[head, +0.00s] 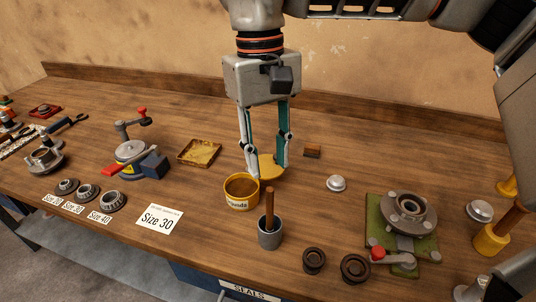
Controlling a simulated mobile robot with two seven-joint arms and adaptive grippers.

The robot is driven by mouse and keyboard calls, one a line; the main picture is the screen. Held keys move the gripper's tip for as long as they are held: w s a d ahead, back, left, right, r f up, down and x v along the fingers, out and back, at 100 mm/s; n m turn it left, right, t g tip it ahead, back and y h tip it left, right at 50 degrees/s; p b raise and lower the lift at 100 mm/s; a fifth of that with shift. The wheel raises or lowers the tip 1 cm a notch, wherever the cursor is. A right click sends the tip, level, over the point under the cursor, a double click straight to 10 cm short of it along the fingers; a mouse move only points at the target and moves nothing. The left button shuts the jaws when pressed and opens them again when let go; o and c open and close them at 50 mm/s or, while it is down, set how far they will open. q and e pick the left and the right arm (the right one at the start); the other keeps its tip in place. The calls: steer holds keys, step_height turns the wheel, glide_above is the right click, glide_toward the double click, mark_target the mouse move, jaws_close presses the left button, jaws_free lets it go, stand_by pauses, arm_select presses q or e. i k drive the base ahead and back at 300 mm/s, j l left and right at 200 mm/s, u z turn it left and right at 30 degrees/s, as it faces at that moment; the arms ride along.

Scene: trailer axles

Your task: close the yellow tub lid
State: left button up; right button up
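The yellow tub (241,192) stands open near the front middle of the bench, with dark brown contents and a printed label on its front. Its yellow lid (268,167) is at the tub's back right, raised off the opening. My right gripper (267,173) comes down from above with its fingers spread, one on each side of the lid. The left fingertip is close to the tub's back rim; I cannot tell whether either finger touches the lid. My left gripper is out of view.
A grey pot with a wooden-handled tool (269,232) stands just right of the tub in front. A green fixture with a hub (405,217) is further right.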

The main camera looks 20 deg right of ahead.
mark_target(270, 169)
steer(key=k, duration=1)
